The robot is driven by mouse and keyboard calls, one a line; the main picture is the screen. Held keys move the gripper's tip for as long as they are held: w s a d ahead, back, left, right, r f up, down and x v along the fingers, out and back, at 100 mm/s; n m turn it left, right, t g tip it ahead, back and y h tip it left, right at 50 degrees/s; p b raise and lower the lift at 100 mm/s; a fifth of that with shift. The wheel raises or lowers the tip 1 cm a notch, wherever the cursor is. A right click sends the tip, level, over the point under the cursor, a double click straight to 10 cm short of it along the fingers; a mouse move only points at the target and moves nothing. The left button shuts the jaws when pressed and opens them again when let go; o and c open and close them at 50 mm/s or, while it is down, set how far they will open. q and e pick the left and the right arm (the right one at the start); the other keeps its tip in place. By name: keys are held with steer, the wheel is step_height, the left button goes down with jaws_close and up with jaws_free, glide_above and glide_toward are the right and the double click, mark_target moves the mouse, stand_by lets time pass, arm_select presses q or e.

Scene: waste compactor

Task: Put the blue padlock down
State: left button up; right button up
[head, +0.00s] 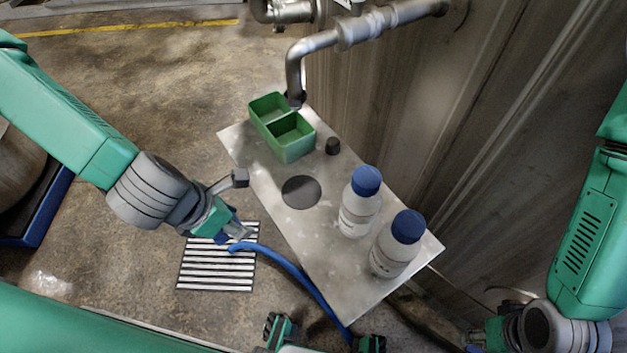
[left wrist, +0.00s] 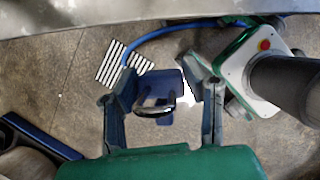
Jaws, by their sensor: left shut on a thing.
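The blue padlock (left wrist: 167,86) is between the two fingers of my left gripper (left wrist: 163,82) in the left wrist view. Its metal shackle (left wrist: 155,111) points toward the gripper's palm. In the head view my left gripper (head: 238,209) is shut on the padlock, left of the metal table (head: 258,168) and over the floor by the striped grate. There the padlock (head: 222,238) shows only as a small blue patch, mostly hidden by the gripper. My right gripper (head: 478,338) is at the bottom right edge, partly cut off, and its fingers are not clear.
The table carries a green two-compartment bin (head: 283,154), a small dark knob (head: 332,146), a dark round patch (head: 301,191) and two white bottles (head: 355,215) (head: 389,260) with blue caps. A blue hose (head: 290,268) runs along its near edge. Pipes (head: 330,39) stand behind.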

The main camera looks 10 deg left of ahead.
arm_select(q)
steer(key=w+d+b, duration=0.1)
steer(key=w+d, duration=0.1)
steer(key=w+d+b, duration=0.2)
steer(key=w, duration=0.1)
steer(key=w+d+b, duration=0.1)
steer(key=w+d, duration=0.1)
steer(key=w, duration=0.1)
steer(key=shift+w+d+b, duration=0.1)
steer(key=shift+d+b, duration=0.1)
steer(key=shift+b, duration=0.1)
steer(key=w+d, duration=0.1)
steer(key=w, duration=0.1)
steer(key=w+d, duration=0.1)
steer(key=w, duration=0.1)
steer(key=w+d, duration=0.1)
steer(key=w, duration=0.1)
steer(key=shift+w+f, duration=0.1)
steer(key=shift+d+f, duration=0.1)
steer(key=shift+d, duration=0.05)
steer(key=f, duration=0.1)
steer(key=f+b, duration=0.1)
steer(key=f, duration=0.1)
steer(key=shift+d+f, duration=0.15)
steer(key=shift+d, duration=0.2)
steer(key=shift+a, duration=0.25)
steer(key=o, duration=1.3)
steer(key=shift+a, duration=0.15)
steer(key=shift+c, duration=0.2)
